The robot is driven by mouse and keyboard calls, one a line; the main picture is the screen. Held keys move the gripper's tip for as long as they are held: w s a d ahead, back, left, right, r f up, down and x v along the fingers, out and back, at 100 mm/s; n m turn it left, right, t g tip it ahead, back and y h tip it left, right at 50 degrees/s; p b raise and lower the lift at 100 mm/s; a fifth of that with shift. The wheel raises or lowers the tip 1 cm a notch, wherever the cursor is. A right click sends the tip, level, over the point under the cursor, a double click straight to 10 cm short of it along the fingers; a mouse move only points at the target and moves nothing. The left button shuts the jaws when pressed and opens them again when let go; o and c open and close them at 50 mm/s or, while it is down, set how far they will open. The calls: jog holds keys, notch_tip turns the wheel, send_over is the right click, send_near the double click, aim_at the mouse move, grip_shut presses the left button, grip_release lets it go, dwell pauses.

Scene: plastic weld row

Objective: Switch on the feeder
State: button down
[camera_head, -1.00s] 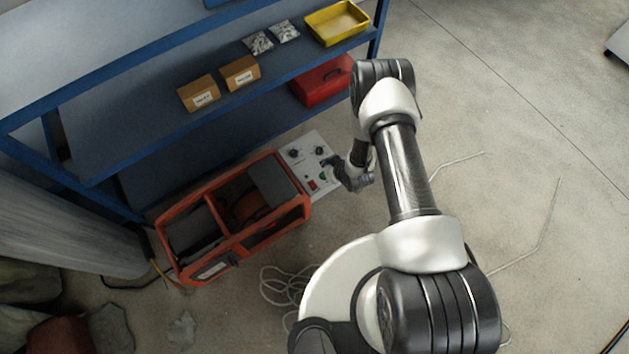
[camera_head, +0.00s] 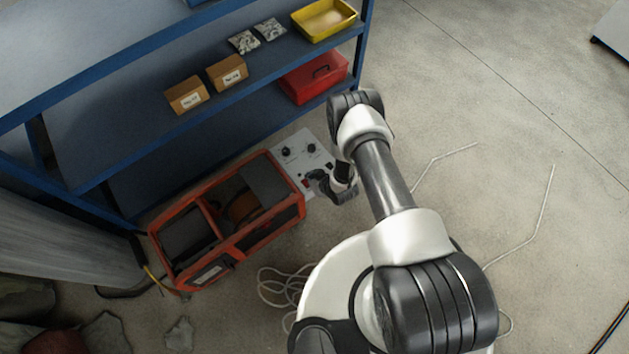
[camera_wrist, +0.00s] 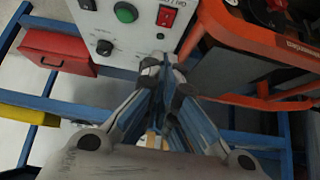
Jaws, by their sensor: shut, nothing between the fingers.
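The feeder (camera_head: 228,219) is an orange-framed machine on the floor in front of the blue shelf. Its white control panel (camera_head: 299,150) is at the right end in the head view. In the wrist view the panel (camera_wrist: 145,42) shows a green button (camera_wrist: 126,12), a red rocker switch (camera_wrist: 166,15) with a label beside it, and a black knob (camera_wrist: 104,47). My gripper (camera_head: 312,180) is shut and empty at the panel's lower right. In the wrist view my gripper's fingertips (camera_wrist: 160,60) are below the red switch in the picture; I cannot tell whether they touch the panel.
The blue shelf (camera_head: 110,192) stands behind the feeder, holding cardboard boxes (camera_head: 228,73), a yellow tray (camera_head: 323,20) and a red toolbox (camera_head: 312,78). Loose cable (camera_head: 275,286) lies on the floor near my base. Floor on the right is mostly clear.

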jog(key=b, duration=0.3)
send_over(306, 183)
jog(key=s, duration=0.1)
jog(key=f, duration=0.6)
jog(key=shift+d+f, duration=0.1)
jog(key=shift+d, duration=0.25)
jog(key=shift+d+f+b, duration=0.1)
jog(key=shift+f+b, duration=0.2)
jog(key=shift+f, duration=0.45)
